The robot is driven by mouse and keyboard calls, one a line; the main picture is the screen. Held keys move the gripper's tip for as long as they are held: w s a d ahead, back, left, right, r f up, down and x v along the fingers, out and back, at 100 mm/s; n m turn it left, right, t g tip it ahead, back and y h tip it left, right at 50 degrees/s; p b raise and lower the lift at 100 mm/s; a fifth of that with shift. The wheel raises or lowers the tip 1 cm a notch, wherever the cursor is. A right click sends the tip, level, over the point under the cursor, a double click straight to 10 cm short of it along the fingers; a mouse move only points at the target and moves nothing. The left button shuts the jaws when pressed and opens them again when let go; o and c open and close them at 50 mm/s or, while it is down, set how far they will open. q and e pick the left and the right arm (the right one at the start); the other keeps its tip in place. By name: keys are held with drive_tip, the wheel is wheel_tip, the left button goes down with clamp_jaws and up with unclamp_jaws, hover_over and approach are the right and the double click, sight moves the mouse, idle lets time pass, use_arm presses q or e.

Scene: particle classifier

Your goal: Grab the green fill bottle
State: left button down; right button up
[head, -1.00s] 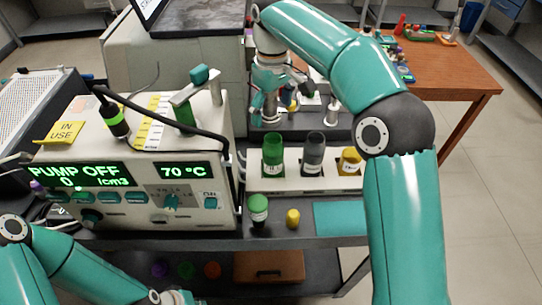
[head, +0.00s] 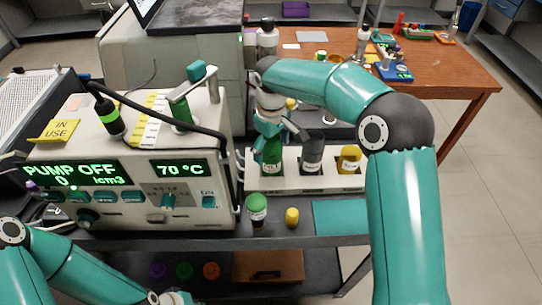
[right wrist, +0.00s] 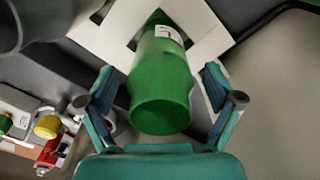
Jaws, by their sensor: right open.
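The green fill bottle (head: 272,158) stands in the left slot of a white rack (head: 327,183). My right gripper (head: 277,141) is over it, partly hiding its top in the head view. In the right wrist view the green bottle (right wrist: 160,88) lies between the two spread fingers of the right gripper (right wrist: 160,100). A gap shows on each side, so the gripper is open and not holding it. My left arm shows at the lower left, but its fingers are not in view.
A dark bottle (head: 312,152) and a yellow bottle (head: 349,160) stand in the same rack, to the right. A green-capped vial (head: 257,210) and a small yellow vial (head: 291,217) stand in front. The pump box (head: 140,180) is close on the left.

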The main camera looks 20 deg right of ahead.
drive_tip(key=shift+f, duration=0.15)
drive_tip(key=c, duration=1.5)
